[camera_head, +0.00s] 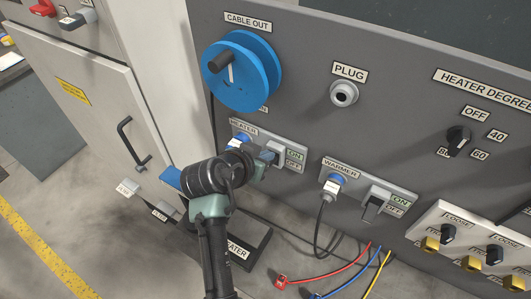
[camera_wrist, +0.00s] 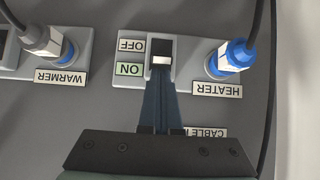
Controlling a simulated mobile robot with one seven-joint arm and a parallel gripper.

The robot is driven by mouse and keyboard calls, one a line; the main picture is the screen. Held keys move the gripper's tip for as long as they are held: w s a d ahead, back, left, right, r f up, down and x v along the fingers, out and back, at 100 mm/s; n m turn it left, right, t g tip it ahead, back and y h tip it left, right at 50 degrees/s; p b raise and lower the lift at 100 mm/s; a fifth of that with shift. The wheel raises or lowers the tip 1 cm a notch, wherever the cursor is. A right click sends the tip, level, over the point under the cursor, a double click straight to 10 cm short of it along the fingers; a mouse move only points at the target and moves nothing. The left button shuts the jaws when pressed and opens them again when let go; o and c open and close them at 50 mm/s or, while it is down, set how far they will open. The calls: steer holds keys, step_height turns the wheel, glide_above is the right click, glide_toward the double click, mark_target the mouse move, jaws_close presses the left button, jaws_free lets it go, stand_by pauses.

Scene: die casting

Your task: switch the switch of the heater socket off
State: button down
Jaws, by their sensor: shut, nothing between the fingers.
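The heater socket panel (camera_head: 293,167) is on the grey machine front, with a blue plug socket on the left and a switch (camera_head: 278,147) beside ON and OFF labels. In the wrist view the panel is upside down. The heater switch (camera_wrist: 161,47) is dark with a pale face, between the labels and the blue heater plug (camera_wrist: 232,58). My gripper (camera_wrist: 160,78) is shut and empty, its fingertips right at the switch's pale face. I cannot tell whether they touch it. My gripper (camera_head: 267,156) partly hides the switch in the head view, so its lever position is unclear.
The warmer socket panel (camera_head: 370,188) with its own switch is to the right. A blue cable reel (camera_head: 255,78) sticks out above the heater panel. A grey cabinet door (camera_head: 85,90) stands left. Red, blue and yellow cables lie on the floor below.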

steer(key=shift+f+b, duration=0.15)
steer(key=shift+b, duration=0.2)
steer(key=shift+s+t+b, duration=0.1)
steer(key=shift+t+b, duration=0.2)
steer(key=shift+b, duration=0.25)
